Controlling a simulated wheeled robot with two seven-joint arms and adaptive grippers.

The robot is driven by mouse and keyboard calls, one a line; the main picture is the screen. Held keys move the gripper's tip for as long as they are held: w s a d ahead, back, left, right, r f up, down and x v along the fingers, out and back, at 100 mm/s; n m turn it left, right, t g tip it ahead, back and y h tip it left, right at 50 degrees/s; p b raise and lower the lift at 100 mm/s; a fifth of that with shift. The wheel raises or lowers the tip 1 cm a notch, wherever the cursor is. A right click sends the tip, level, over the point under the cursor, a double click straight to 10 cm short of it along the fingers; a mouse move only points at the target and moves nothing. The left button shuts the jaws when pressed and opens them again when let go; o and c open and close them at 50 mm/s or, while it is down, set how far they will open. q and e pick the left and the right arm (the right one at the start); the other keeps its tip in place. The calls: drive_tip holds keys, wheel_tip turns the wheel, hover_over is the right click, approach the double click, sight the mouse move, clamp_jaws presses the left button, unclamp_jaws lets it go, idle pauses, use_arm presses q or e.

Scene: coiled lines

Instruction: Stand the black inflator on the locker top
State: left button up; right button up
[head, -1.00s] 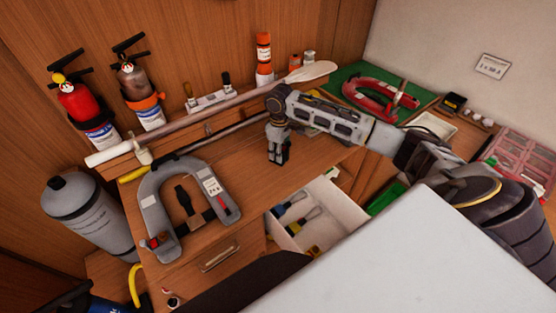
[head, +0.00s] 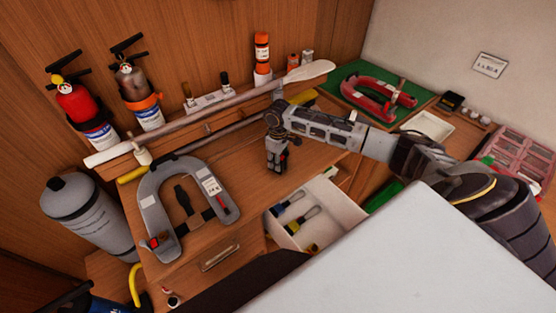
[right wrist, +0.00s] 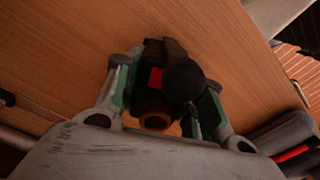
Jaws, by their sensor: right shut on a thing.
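The black inflator (right wrist: 180,80), a dark rounded body with a red patch, sits between the fingers of my right gripper in the right wrist view. My right gripper (head: 276,162) is shut on it, over the wooden locker top (head: 250,185). In the head view the fingers hide most of the inflator. I cannot tell whether its lower end touches the wood. My left gripper is not in view.
A grey horseshoe lifebuoy (head: 157,200) lies left on the top. A long paddle (head: 215,117) runs along the back. An open white drawer (head: 345,212) holds several tools in front. A red horseshoe piece (head: 358,88) lies on a green mat at right. Bare wood surrounds the gripper.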

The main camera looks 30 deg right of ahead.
idle(0.3)
drive_tip(key=o, duration=1.1)
drive_tip(key=shift+f, duration=0.1)
wheel_tip(320, 180, up, 12)
drive_tip(key=shift+r+b, duration=0.15)
drive_tip(key=shift+b, duration=0.45)
